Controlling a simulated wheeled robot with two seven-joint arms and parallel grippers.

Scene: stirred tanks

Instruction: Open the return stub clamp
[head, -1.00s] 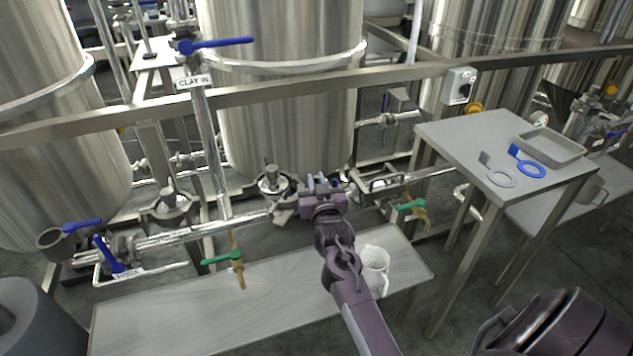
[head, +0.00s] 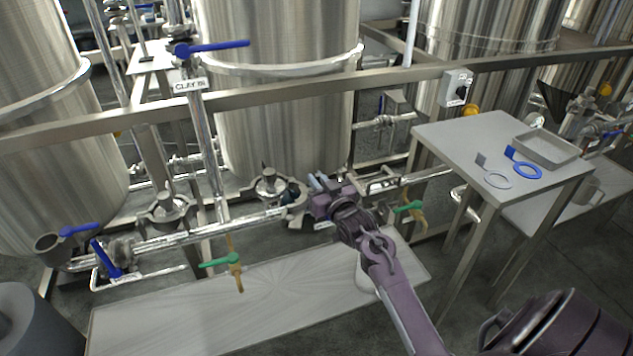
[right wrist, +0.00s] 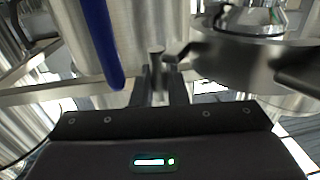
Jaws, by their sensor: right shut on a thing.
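My right gripper (head: 318,184) is at the pipework in front of the middle tank. In the right wrist view its fingers (right wrist: 160,88) are shut on a small metal wing nut (right wrist: 157,62), a stem with a round flat end. A steel clamp ring (right wrist: 235,58) is just to the right of the fingers. In the head view, the gripper hides most of the clamp it is at, so I cannot tell whether that clamp is open or closed. My left gripper is not in view.
A blue valve handle (right wrist: 98,38) hangs close left of the fingers. Green-handled taps (head: 220,260) sit along the pipe. A side table (head: 455,135) holds a tray (head: 547,150) and two rings, one blue (head: 527,170), one grey (head: 497,180).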

